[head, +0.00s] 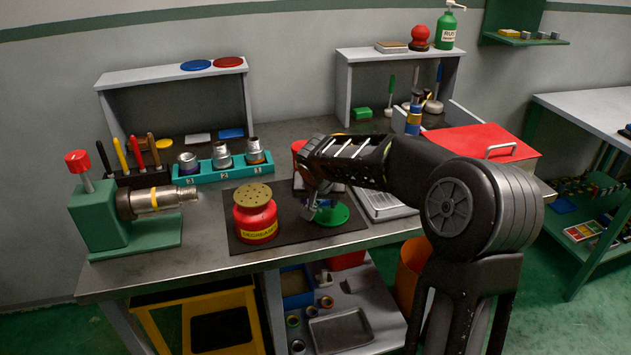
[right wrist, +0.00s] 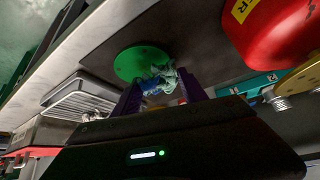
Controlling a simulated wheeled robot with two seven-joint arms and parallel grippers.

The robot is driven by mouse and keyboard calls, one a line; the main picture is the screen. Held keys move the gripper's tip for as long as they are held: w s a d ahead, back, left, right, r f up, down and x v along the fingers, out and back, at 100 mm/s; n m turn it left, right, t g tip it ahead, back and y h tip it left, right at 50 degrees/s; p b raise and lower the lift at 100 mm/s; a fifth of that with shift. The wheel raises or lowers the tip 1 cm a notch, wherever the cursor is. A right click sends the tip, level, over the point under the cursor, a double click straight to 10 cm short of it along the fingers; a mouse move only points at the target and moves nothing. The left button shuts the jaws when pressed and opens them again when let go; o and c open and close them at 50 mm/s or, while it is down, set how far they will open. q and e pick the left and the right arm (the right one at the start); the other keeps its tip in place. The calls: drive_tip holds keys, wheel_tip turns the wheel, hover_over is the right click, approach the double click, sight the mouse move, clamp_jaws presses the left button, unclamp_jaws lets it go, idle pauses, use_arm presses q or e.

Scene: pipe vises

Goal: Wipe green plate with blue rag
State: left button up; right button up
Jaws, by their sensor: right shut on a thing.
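The green plate (head: 332,215) is a round disc lying on the dark mat, partly hidden behind my right gripper (head: 313,203). In the right wrist view the green plate (right wrist: 138,62) lies just beyond the fingertips. My right gripper (right wrist: 165,92) is shut on a crumpled pale blue rag (right wrist: 162,78), which bunches out between the fingers. The rag overlaps the near edge of the plate in that view; I cannot tell whether it presses on it. My left gripper is not in view.
A red degreaser can (head: 255,218) stands on the dark mat (head: 240,247) left of the plate. A metal tray (head: 385,205) lies to the right, with a red toolbox (head: 485,143) behind. A teal socket rack (head: 222,170) and a green vise (head: 105,220) stand at the left.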

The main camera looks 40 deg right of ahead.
drive_tip(key=shift+s+d+r, duration=0.1)
drive_tip(key=shift+d+r, duration=0.1)
drive_tip(key=shift+r, duration=0.3)
drive_tip(key=shift+a+r+p, duration=0.1)
drive_tip(key=shift+r+p, duration=1.5)
drive_tip(key=shift+r, duration=0.75)
